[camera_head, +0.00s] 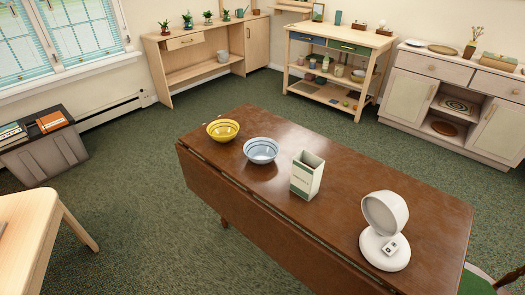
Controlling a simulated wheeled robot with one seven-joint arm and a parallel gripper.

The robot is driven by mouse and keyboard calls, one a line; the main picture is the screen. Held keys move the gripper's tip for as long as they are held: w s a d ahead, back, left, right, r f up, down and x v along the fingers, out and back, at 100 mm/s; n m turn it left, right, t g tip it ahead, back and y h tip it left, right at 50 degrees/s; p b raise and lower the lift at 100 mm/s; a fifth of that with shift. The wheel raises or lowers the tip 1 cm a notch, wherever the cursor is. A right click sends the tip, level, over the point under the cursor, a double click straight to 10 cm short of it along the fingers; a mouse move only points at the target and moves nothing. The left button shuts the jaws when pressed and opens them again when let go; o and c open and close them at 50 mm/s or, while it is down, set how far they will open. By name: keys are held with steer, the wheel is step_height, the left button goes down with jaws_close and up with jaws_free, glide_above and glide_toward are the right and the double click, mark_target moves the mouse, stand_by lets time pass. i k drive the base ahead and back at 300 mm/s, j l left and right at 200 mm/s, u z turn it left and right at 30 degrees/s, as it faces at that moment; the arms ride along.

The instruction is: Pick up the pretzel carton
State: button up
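A carton (307,176), cream with a green band and an open top, stands upright on the brown wooden table (350,225). Its label is too small to read, but it is the only carton on this table. A pale blue bowl (261,151) sits to its left, apart from it. A white round device with a tilted head (385,232) stands to its right, nearer the table's right end. My gripper is not in view.
A yellow bowl (222,130) sits at the table's left end. A light wooden table (30,235) is at the lower left and a dark bin (45,158) beyond it. Shelving (330,75) and a cabinet (450,100) line the back. Green carpet (140,215) between is open.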

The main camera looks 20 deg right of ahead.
mark_target(307, 170)
steer(key=i+j, duration=0.2)
steer(key=j, duration=0.15)
steer(key=i+j+z, duration=0.1)
steer(key=i+j, duration=0.3)
steer(key=j, duration=0.25)
steer(key=i+j+z, duration=0.15)
steer(key=i+j, duration=0.25)
steer(key=j, duration=0.35)
steer(key=i+j+z, duration=0.1)
steer(key=j, duration=0.25)
steer(key=i, duration=0.1)
